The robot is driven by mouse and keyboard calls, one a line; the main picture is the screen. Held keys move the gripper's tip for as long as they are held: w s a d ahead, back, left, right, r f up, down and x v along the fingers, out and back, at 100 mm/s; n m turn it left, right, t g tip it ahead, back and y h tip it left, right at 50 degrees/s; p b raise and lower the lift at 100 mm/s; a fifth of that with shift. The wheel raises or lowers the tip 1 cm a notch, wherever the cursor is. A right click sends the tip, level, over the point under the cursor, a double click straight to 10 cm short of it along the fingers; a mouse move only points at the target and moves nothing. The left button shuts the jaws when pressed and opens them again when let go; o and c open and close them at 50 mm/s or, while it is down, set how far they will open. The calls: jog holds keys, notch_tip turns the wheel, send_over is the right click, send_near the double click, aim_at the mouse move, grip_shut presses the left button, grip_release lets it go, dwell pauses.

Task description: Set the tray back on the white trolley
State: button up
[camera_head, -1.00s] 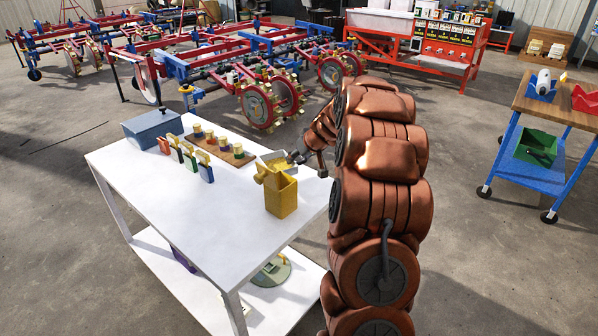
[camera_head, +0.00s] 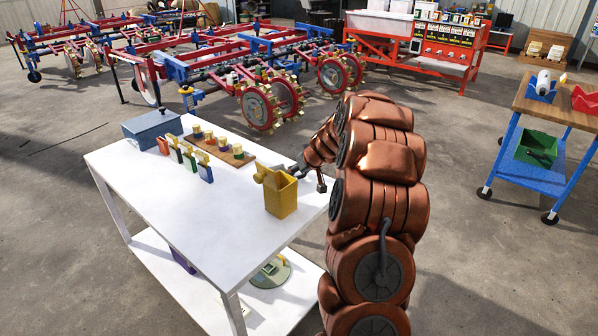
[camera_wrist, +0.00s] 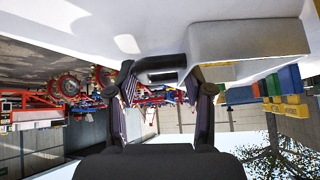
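The white trolley (camera_head: 190,205) stands at the left of the head view. My gripper (camera_head: 306,177) is low over its right edge, beside the yellow container (camera_head: 281,195). In the upside-down wrist view, my gripper (camera_wrist: 162,82) has one finger on each side of a dark, handle-like piece. The fingers look closed on it.
A wooden board (camera_head: 222,147) with several coloured cups, several upright coloured pieces (camera_head: 188,157) and a grey-blue box (camera_head: 152,127) occupy the trolley's far half. Its near left part is bare. A blue cart (camera_head: 540,175) stands at the far right.

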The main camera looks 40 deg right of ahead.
jog(key=o, duration=0.4)
jog(key=shift+r, duration=0.2)
jog(key=v, duration=1.2)
jog(key=shift+p, duration=0.4)
